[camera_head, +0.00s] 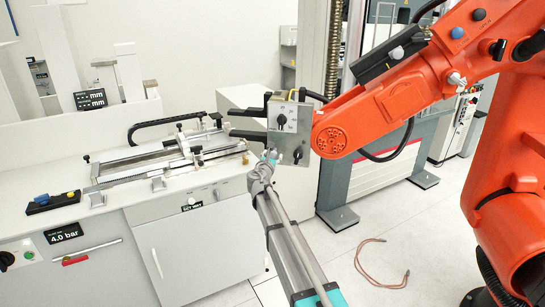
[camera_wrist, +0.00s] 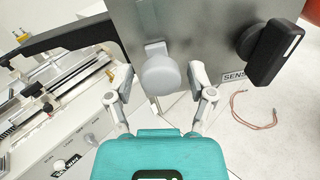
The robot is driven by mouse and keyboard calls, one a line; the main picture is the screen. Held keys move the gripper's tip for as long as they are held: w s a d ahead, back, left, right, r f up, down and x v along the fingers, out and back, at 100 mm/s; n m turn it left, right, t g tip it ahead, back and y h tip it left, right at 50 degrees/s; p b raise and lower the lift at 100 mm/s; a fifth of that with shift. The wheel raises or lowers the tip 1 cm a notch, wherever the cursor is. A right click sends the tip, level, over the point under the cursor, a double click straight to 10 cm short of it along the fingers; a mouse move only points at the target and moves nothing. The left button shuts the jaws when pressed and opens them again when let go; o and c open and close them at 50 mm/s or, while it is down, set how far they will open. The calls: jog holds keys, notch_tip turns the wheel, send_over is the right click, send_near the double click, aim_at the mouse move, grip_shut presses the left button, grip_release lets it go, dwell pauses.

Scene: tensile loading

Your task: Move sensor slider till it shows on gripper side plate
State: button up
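The side plate (camera_head: 282,130) is a grey metal plate at the end of the orange arm. In the wrist view the plate (camera_wrist: 205,50) fills the upper part, with a label (camera_wrist: 234,76) partly reading "SENS". A light grey rounded knob (camera_wrist: 160,74), apparently the sensor slider, sits on its lower edge under a small square tab. My gripper (camera_head: 268,156) is just below the plate. In the wrist view my gripper (camera_wrist: 160,82) is open, one finger on each side of the knob, with gaps visible. Whether the fingertips reach the knob's depth is unclear.
A black handle (camera_wrist: 270,52) sticks out of the plate right of the knob. Black jaws (camera_head: 248,136) extend left from the plate. The orange arm (camera_head: 400,100) stands close on the right. A bench with a rail fixture (camera_head: 165,158) is left. A reddish cable (camera_head: 380,272) lies on the floor.

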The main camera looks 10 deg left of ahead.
dwell(0.4)
jog(key=s+a, duration=0.2)
jog(key=s, duration=1)
dwell(2.1)
jog(key=s+d+f+m+g+h, duration=0.1)
jog(key=s+d+f+m+g, duration=0.2)
jog(key=d+m, duration=0.4)
jog(key=s+d+f+m+g+h, duration=0.2)
jog(key=s+d+f+m+g, duration=0.15)
jog(key=d, duration=0.45)
jog(key=s+d+f+m+g+h, duration=0.1)
jog(key=s+d+f+m+g, duration=0.25)
jog(key=d+m, duration=0.4)
jog(key=s+d+f+m+g+y, duration=0.2)
jog(key=s+f+m, duration=0.1)
jog(key=s, duration=0.3)
jog(key=s+d+f+m+g+y, duration=0.2)
jog(key=s+m+g, duration=0.1)
jog(key=s+m, duration=0.3)
jog(key=s+d+f+m+g+y, duration=0.2)
jog(key=s+f+m+y, duration=0.1)
jog(key=s+m, duration=0.2)
jog(key=shift+s+d+f+g, duration=0.3)
jog(key=shift+s+g, duration=0.1)
jog(key=shift+s, duration=0.75)
